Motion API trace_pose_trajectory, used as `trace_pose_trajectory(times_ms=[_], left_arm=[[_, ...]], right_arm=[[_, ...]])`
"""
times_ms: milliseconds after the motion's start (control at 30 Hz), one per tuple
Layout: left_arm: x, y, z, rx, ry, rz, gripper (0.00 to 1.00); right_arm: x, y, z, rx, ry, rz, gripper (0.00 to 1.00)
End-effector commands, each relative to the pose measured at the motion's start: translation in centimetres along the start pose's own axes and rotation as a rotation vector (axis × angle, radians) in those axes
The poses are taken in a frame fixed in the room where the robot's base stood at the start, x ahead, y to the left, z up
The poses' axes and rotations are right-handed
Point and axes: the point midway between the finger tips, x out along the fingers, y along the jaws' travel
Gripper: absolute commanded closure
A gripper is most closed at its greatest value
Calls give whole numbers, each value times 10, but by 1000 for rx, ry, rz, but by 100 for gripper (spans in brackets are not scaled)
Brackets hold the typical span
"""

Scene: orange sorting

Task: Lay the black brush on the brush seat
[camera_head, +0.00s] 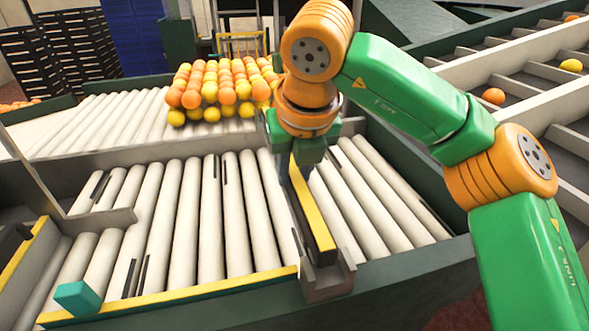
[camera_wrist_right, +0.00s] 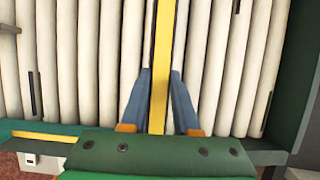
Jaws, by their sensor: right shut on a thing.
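The black brush (camera_head: 311,215) looks like a long black bar with a yellow top. It slopes across the rollers, from under my right gripper to a grey bracket. My right gripper (camera_head: 300,168) is shut on it near its far end. In the right wrist view the yellow top (camera_wrist_right: 161,60) runs between the two blue fingers of the gripper (camera_wrist_right: 160,75). The grey bracket (camera_head: 328,283), which looks like the brush seat, stands on the front rail under the bar's near end. I cannot tell whether they touch. My left gripper is not in view.
White rollers (camera_head: 180,215) lie on both sides of the bar. A yellow-edged front rail (camera_head: 200,290) carries a teal block (camera_head: 77,298) at the left. Oranges and yellow fruit (camera_head: 225,88) are heaped behind. A sloped chute (camera_head: 525,85) is at the right.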

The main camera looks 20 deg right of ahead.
Motion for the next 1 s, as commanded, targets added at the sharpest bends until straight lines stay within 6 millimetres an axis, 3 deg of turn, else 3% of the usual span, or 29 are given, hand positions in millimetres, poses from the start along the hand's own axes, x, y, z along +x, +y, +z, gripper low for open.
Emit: trace_pose_trajectory(times_ms=[167, 200, 300, 633, 900, 1000], left_arm=[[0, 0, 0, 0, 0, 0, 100], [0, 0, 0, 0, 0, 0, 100], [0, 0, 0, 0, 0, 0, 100], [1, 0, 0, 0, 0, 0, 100], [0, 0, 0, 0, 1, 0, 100], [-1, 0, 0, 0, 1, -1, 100]], right_arm=[[0, 0, 0, 0, -1, 0, 100], [0, 0, 0, 0, -1, 0, 63], [0, 0, 0, 0, -1, 0, 36], [-4, 0, 0, 1, -2, 0, 36], [-60, 0, 1, 1, -3, -1, 36], [-70, 0, 0, 0, -2, 0, 36]])
